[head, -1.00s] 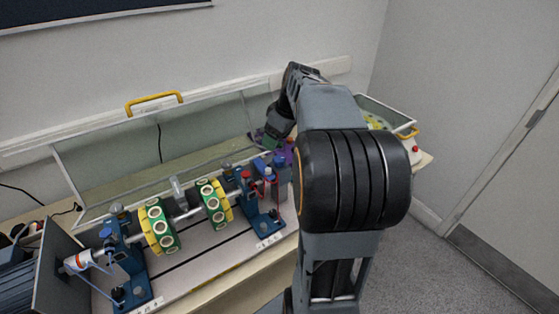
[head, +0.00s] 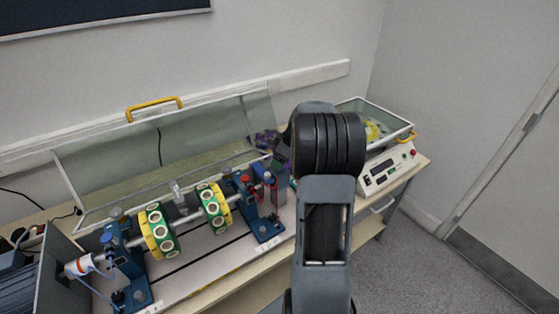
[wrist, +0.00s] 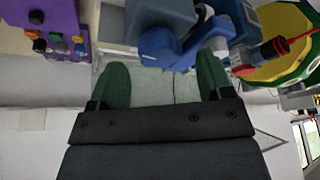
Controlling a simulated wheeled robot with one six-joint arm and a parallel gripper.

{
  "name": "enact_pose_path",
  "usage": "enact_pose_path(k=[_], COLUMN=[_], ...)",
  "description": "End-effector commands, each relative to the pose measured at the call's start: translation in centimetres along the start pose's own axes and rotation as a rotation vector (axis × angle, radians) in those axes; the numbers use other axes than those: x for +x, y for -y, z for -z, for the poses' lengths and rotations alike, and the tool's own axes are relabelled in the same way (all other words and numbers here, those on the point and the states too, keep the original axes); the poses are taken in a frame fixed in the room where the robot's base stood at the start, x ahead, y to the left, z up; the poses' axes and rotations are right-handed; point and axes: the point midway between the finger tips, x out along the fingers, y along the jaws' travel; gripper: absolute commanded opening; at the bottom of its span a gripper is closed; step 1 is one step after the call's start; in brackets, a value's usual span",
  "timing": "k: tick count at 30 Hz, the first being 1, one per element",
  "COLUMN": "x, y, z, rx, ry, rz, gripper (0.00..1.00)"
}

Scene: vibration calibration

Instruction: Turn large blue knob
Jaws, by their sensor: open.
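A large blue knob (wrist: 166,48) shows in the wrist view, on a blue-grey stand, just beyond and between my fingertips. My gripper (wrist: 163,65) is open, with one green finger on each side and nothing held between them. I cannot tell whether a finger touches the knob. In the head view my arm hides the knob and most of my gripper.
The rotor rig has yellow-and-green discs (head: 158,232) and blue bearing stands (head: 262,222). A raised clear cover (head: 110,172) stands behind it. A purple box (wrist: 45,22) with small knobs is beside the blue knob. A white control unit (head: 388,172) stands at right.

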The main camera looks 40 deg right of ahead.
Motion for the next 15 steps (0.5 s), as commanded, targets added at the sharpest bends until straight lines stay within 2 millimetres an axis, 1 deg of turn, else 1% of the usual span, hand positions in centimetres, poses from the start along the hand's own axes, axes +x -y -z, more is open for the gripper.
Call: enact_pose_path(k=[3, 6, 15], x=[1.1, 1.7, 2.1], y=[0.0, 0.0, 0.0], z=[0.0, 0.0, 0.0], rx=[0.001, 0.0, -0.001], ry=[0.001, 0.001, 0.0], rz=[0.001, 0.0, -0.001], gripper=[0.73, 0.73, 0.73])
